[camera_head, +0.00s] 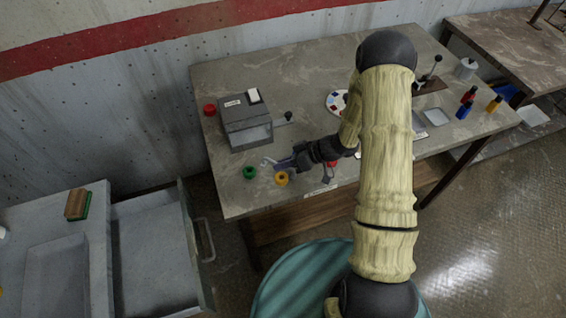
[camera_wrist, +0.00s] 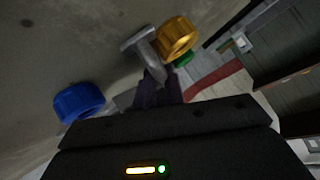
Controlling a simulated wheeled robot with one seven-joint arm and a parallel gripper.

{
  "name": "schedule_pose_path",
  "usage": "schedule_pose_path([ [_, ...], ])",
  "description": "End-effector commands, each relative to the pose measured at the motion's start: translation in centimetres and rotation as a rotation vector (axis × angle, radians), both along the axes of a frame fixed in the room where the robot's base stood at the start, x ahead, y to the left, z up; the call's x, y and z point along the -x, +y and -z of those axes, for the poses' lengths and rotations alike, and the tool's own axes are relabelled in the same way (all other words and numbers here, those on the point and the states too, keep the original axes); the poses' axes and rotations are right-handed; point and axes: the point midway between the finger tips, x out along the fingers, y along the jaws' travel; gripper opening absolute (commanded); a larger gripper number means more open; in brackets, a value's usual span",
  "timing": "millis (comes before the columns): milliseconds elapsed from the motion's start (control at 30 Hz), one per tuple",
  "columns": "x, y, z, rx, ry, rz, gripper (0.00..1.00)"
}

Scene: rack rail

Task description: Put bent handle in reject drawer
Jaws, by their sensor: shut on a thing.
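A grey metal handle (camera_head: 268,160) is held at the tip of my gripper (camera_head: 285,163), above the left front part of the workbench. In the wrist view the handle (camera_wrist: 143,46) sticks out from between the dark fingers (camera_wrist: 157,92), with a crosspiece at its far end. Whether it is bent is hard to tell. My gripper is shut on it. A pulled-out drawer (camera_head: 152,203) stands open at the lower left, left of the bench and away from my gripper. Its visible floor looks empty. No label shows on it.
A yellow ring (camera_head: 281,179) and a green ring (camera_head: 249,172) lie near the handle. A blue ring (camera_wrist: 78,102) shows in the wrist view. A grey box with a lever (camera_head: 247,124) stands behind. A floor gap separates bench (camera_head: 225,190) and drawer.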

Motion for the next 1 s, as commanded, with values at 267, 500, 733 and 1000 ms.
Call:
schedule_pose_path([
  [267, 0.0, 0.0, 0.2, 0.000, 0.000, 0.000, 0.30],
  [500, 0.0, 0.0, 0.2, 0.000, 0.000, 0.000, 0.33],
  [733, 0.0, -0.7, -0.5, 0.001, -0.002, 0.002, 0.33],
  [1000, 0.4, -4.5, -3.1, 0.002, -0.004, 0.002, 0.33],
])
